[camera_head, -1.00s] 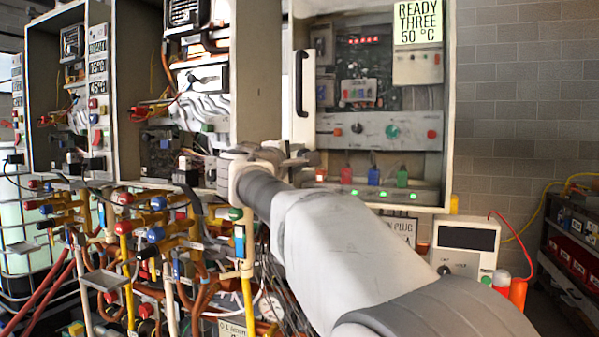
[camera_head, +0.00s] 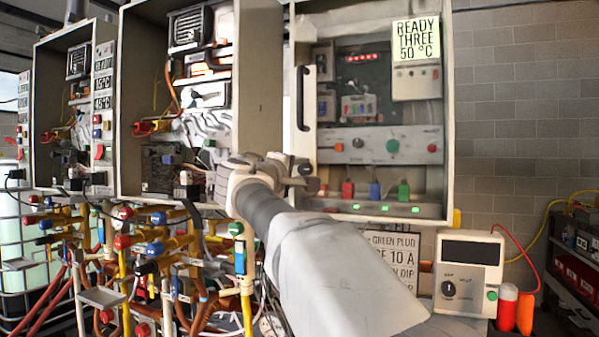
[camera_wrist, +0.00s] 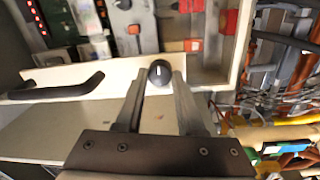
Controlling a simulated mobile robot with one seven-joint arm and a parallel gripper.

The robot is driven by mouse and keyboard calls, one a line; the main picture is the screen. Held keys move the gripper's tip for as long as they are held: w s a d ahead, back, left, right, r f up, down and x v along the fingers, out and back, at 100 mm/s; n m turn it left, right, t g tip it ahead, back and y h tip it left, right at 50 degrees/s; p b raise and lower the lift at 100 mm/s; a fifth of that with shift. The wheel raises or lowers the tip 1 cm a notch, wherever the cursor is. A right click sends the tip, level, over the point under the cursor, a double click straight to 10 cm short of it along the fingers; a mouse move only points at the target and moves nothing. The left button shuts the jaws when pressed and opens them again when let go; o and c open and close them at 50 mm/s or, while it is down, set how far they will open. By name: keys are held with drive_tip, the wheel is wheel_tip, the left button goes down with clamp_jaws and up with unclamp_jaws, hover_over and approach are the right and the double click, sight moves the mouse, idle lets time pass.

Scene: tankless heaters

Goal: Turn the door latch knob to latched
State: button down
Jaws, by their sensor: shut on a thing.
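The door latch knob (camera_wrist: 159,73) is small, round and black with a short white mark. It sits on the pale door frame of the right-hand cabinet. In the wrist view the white mark runs roughly up and down the picture. My gripper (camera_wrist: 160,78) has its two fingertips on either side of the knob and is shut on it. In the head view my gripper (camera_head: 303,170) is at the lower left edge of the glazed cabinet door (camera_head: 297,140), and the knob is too hidden there to read.
A black door handle (camera_head: 302,98) stands above my gripper, and it also shows in the wrist view (camera_wrist: 55,90). Pipes and valves (camera_head: 150,245) crowd the lower left. A white meter box (camera_head: 468,270) stands lower right.

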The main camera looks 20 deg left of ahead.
drive_tip(key=c, duration=0.5)
unclamp_jaws()
drive_tip(key=shift+s, duration=0.1)
drive_tip(key=s, duration=0.5)
drive_tip(key=s+a+b, duration=0.1)
drive_tip(key=s, duration=0.5)
drive_tip(key=s+f, duration=0.1)
drive_tip(key=s, duration=0.5)
drive_tip(key=shift+a+b, duration=0.15)
drive_tip(key=shift+b, duration=0.25)
